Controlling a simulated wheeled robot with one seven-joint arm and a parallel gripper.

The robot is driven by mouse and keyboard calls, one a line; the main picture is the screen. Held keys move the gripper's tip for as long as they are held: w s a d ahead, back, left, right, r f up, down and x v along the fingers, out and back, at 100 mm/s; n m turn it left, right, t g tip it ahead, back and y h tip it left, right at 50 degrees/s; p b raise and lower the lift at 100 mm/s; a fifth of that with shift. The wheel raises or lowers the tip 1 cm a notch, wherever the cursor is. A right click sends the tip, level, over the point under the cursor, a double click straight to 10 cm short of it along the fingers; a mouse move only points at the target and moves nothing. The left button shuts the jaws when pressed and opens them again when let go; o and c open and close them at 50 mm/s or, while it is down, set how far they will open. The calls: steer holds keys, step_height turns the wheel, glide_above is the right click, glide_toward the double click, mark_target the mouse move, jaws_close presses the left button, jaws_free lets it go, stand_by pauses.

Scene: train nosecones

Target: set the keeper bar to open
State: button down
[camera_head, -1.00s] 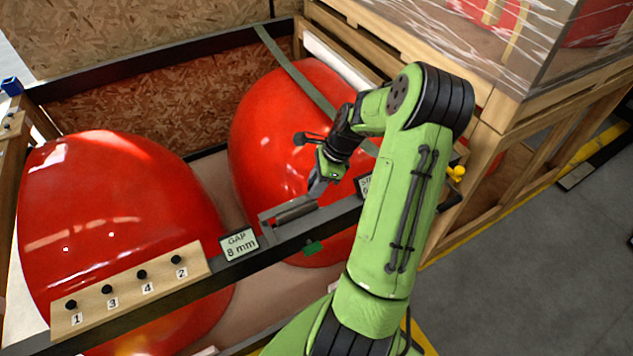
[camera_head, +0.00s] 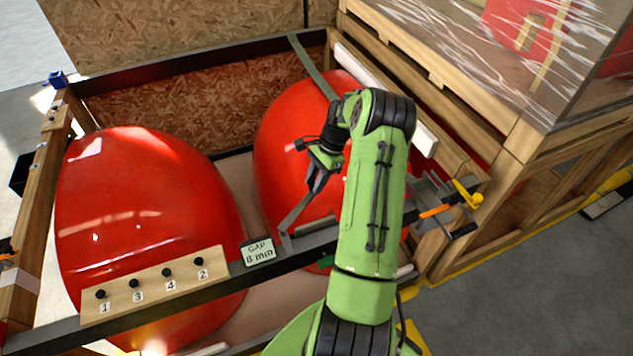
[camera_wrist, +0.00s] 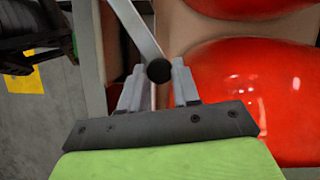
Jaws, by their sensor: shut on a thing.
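The keeper bar (camera_head: 299,212) is a thin grey bar on the dark front rail, just right of the "GAP 8 mm" sign. It stands tilted up from its lower end at the rail, leaning right toward my gripper (camera_head: 318,183). In the wrist view the keeper bar (camera_wrist: 138,28) runs down from the top to a round black knob (camera_wrist: 158,70) between the fingertips. My gripper (camera_wrist: 158,82) is shut on the bar's free end at this knob. In the head view the fingers partly hide that end.
Two large red nosecones (camera_head: 150,220) (camera_head: 285,140) stand behind the rail (camera_head: 225,285). A wooden strip (camera_head: 155,285) with numbered black pegs is at left. A wrapped crate stands at right.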

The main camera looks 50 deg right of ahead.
steer(key=w+a+n+g, duration=0.3)
steer(key=w+a+n, duration=0.2)
steer(key=w+n, duration=0.3)
steer(key=shift+w+a+n+h, duration=0.2)
steer(key=shift+w+n+h, duration=0.1)
steer(key=shift+w, duration=0.5)
steer(key=c, duration=0.8)
jaws_free()
step_height(320, 180, up, 10)
steer(key=shift+p, duration=0.35)
